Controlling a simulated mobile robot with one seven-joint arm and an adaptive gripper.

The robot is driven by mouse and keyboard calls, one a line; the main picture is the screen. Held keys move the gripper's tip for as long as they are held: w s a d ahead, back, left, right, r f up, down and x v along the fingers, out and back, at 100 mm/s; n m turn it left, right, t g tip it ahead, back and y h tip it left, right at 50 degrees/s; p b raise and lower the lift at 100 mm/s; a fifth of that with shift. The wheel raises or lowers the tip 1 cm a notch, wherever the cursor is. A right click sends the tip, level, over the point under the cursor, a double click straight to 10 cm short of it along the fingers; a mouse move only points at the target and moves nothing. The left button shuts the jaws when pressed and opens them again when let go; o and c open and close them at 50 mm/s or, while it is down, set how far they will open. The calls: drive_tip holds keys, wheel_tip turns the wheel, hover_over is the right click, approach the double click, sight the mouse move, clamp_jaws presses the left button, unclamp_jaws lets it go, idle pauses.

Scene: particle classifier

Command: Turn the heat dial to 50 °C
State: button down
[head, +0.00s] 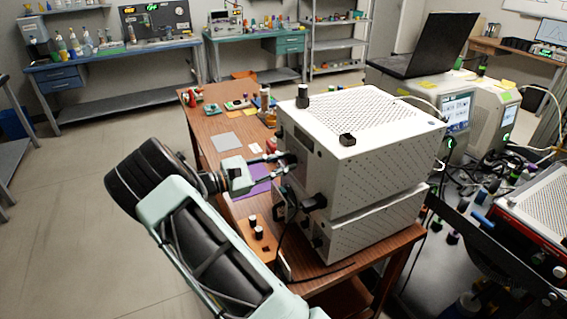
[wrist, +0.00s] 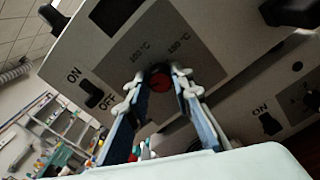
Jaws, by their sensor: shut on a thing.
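In the head view my gripper (head: 283,166) reaches the front face of the upper white box (head: 365,150), and the dial is hidden there. Which mark the dial points to is too small to tell.
An ON/OFF switch (wrist: 92,93) sits left of the dial. A second white box (head: 360,228) lies under the first, with its own switch (wrist: 268,123). Black knobs stick out nearby, one at the upper right (wrist: 290,12). Small items lie on the wooden table (head: 200,128).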

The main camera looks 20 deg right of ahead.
drive_tip(key=c, duration=1.7)
unclamp_jaws()
drive_tip(key=shift+a, duration=0.15)
drive_tip(key=a, duration=1.1)
drive_tip(key=shift+s+a, duration=0.25)
drive_tip(key=shift+a, duration=0.15)
